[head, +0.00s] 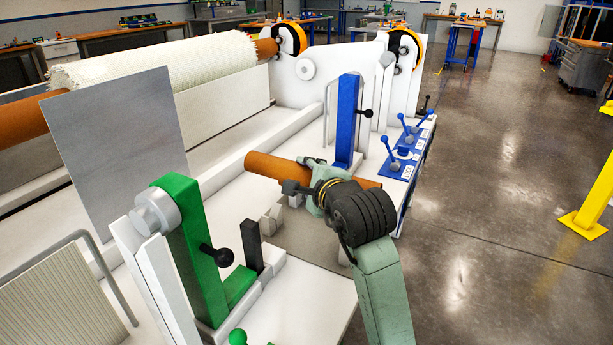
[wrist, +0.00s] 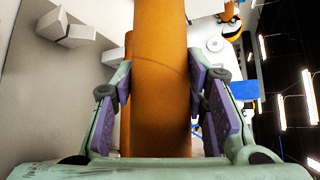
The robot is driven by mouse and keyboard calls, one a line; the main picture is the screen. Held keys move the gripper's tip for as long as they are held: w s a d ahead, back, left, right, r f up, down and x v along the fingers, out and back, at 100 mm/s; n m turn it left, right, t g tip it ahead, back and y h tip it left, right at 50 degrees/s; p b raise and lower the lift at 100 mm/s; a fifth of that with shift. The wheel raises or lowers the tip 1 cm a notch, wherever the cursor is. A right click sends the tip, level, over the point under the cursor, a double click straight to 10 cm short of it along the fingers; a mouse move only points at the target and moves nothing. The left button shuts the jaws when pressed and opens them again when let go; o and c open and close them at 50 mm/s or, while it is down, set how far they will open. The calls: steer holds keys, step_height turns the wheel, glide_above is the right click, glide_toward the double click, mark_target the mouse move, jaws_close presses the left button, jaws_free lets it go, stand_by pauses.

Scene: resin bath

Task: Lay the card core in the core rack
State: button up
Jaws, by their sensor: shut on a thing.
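The card core is a brown-orange tube (head: 272,168) held roughly level above the machine's white bed, its far end pointing left in the head view. It fills the middle of the wrist view (wrist: 160,60), running away from the camera. My gripper (wrist: 160,95) is shut on the core, with a purple-padded finger on either side; the gripper (head: 318,187) also shows in the head view. Pale notched blocks (head: 271,221) stand below and left of the core, and in the wrist view (wrist: 66,29). They may be the core rack; I cannot tell for sure.
A green upright (head: 187,240) with a black knob stands front left, and a blue upright (head: 347,120) stands just behind the core. A blue lever panel (head: 405,153) lies to the right. A large fabric roll (head: 160,75) and grey sheet (head: 118,130) are at left.

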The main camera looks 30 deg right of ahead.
steer(key=shift+b, duration=0.35)
steer(key=shift+f+b, duration=0.35)
step_height(320, 180, down, 11)
steer(key=b, duration=1.1)
steer(key=shift+b, duration=0.4)
steer(key=o, duration=1.3)
steer(key=shift+o, duration=0.2)
steer(key=v, duration=1.2)
